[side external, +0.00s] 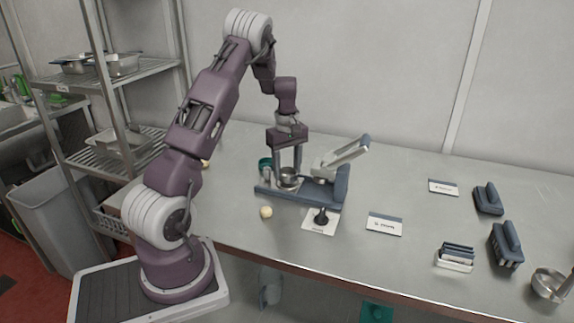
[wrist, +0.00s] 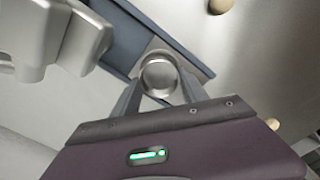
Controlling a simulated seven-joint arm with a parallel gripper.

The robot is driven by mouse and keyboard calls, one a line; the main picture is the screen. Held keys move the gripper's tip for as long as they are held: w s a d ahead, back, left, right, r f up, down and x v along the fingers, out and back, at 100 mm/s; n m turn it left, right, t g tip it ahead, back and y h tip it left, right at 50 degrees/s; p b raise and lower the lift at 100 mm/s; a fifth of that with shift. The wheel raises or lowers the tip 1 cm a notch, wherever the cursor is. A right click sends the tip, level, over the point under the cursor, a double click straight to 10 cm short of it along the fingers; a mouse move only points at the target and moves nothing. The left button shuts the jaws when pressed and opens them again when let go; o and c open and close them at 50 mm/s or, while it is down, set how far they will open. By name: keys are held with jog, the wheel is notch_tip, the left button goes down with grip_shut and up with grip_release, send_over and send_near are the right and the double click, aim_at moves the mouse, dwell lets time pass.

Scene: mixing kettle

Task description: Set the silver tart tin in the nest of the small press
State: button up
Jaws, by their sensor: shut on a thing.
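The silver tart tin (side external: 289,174) is a small round metal cup; it also shows from above in the wrist view (wrist: 158,74). My gripper (side external: 288,178) is shut on it, with one finger on each side of the rim. The small press (side external: 341,187) has a blue-grey base and a raised light grey lever. The tin is over the left part of the base, left of the lever. In the wrist view a pale square plate shows around the tin on the press (wrist: 118,28). The tin and fingers hide the nest, and I cannot tell whether the tin touches it.
A pale dough ball (side external: 266,212) lies in front of the press. A green cup (side external: 265,163) stands behind its left end. A card with a dark knob-like thing (side external: 320,219) lies in front. Cards, blue-grey blocks (side external: 488,199) and a metal pan (side external: 551,284) are to the right.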

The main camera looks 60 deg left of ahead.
jog(key=shift+f, duration=0.7)
dwell(1.1)
jog(key=o, duration=1.4)
jog(key=shift+o, duration=0.6)
jog(key=shift+r, duration=3.55)
